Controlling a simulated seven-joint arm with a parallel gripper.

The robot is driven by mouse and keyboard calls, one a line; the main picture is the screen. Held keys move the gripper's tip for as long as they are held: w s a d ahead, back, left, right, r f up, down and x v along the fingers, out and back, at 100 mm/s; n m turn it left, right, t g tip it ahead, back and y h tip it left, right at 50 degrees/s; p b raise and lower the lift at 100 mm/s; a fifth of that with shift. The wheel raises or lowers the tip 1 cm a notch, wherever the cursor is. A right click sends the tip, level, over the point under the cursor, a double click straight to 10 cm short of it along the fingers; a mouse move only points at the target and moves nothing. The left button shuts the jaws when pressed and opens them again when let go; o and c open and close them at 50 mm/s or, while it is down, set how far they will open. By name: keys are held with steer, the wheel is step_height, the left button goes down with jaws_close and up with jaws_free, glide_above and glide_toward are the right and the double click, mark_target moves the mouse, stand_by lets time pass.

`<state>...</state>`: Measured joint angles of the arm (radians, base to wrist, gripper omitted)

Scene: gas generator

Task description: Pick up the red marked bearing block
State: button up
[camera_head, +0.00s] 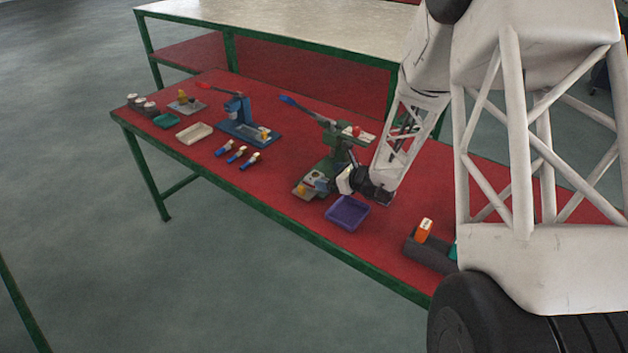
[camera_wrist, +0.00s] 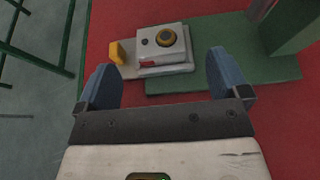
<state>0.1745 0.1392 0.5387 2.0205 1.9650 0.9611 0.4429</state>
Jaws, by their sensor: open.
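The bearing block (camera_wrist: 166,50) is a light grey block with a red mark on its near side and a dark, gold-ringed round part on top. It sits on a grey plate with a yellow tab (camera_wrist: 116,53), at the end of a green base (camera_wrist: 225,78). My gripper (camera_wrist: 158,61) is open, with blue fingers spread to the left and right of the block's near side. Nothing is between the fingers. In the head view, my gripper (camera_head: 325,185) is low beside the green press (camera_head: 335,150); the block is small and unclear there.
A purple tray (camera_head: 347,213) is just in front of the gripper. A blue press (camera_head: 240,122), several small blue-and-white parts (camera_head: 237,154) and a cream tray (camera_head: 194,133) lie further left. A dark bin (camera_head: 428,256) with an orange item (camera_head: 424,229) is at right. The green upright (camera_wrist: 290,25) stands right of the block.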

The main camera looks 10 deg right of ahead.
mark_target(316, 176)
steer(key=shift+x, duration=2.6)
steer(key=shift+f, duration=0.1)
steer(key=shift+c, duration=0.2)
steer(key=c, duration=1.2)
